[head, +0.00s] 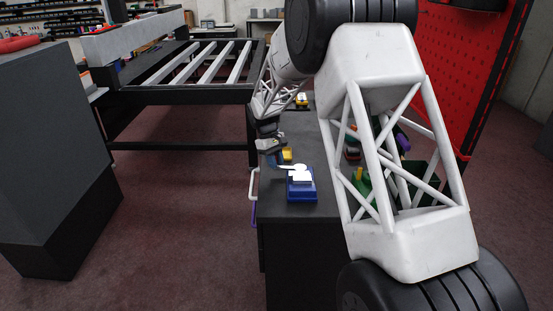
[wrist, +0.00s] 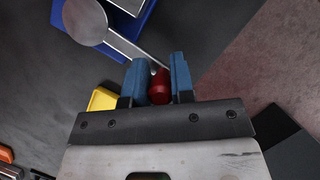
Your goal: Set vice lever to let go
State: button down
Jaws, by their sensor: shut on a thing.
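The vice (head: 301,187) has a blue base and a white-grey top, and stands on the near end of the dark table. In the wrist view its blue base (wrist: 142,22) shows at the top. Its metal lever (wrist: 122,44) runs from a round pivot disc to a red knob (wrist: 159,88). My gripper (wrist: 160,72) has blue fingers, one on each side of the red knob, and is shut on it. In the head view my gripper (head: 271,157) is at the left of the vice, over the table's left edge; the knob is hidden there.
A yellow object (wrist: 102,100) lies close beside my gripper's left finger; it also shows behind the vice (head: 287,155). Another yellow and white item (head: 302,100) stands farther back. Green items (head: 361,182) are at the right, partly behind my arm.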

jog(key=shift+s+n, duration=0.35)
jog(key=shift+n, duration=0.05)
jog(key=c, duration=1)
grip_release()
jog(key=v, duration=0.7)
jog(key=shift+a+r, duration=0.2)
jog(key=shift+r, duration=0.15)
